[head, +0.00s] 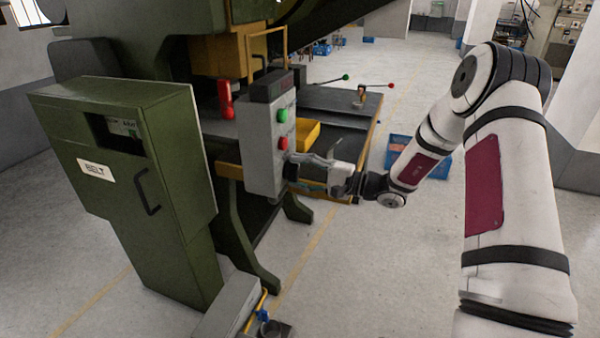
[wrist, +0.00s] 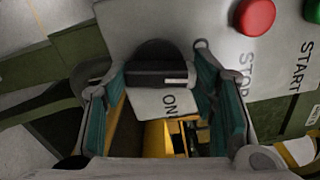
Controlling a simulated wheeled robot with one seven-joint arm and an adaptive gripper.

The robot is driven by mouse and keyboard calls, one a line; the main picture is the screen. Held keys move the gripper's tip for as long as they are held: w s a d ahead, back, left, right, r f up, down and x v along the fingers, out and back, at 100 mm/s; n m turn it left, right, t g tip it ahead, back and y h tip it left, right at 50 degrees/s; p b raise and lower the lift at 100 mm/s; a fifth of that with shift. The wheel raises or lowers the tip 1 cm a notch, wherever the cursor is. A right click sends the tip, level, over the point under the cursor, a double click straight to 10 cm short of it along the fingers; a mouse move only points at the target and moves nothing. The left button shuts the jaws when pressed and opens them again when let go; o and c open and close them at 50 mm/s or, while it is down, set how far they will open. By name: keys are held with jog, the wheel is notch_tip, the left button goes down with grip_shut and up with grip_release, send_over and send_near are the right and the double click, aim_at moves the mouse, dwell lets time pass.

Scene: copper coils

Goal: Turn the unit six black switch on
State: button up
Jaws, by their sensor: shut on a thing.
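The black switch (wrist: 158,52) is a round knob with a bar handle on the grey control box (head: 262,150). In the wrist view it sits between my gripper's teal-padded fingers (wrist: 160,82), which are closed on it. A white mark shows toward the right end of its bar, and the printed word ON is just below it. In the head view my gripper (head: 297,165) is at the lower right face of the box and hides the switch.
The red STOP button (wrist: 255,15) and green START button (wrist: 313,9) are close by on the same panel. A green BELT cabinet (head: 125,190) stands left. A yellow bin (head: 303,134) and work table (head: 330,101) are behind the box. Open floor lies in front.

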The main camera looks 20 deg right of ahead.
jog(key=shift+f+m, duration=0.15)
jog(key=shift+m, duration=7.55)
jog(key=o, duration=1.1)
jog(key=shift+o, duration=0.2)
jog(key=shift+d, duration=0.1)
jog(key=v, duration=1.2)
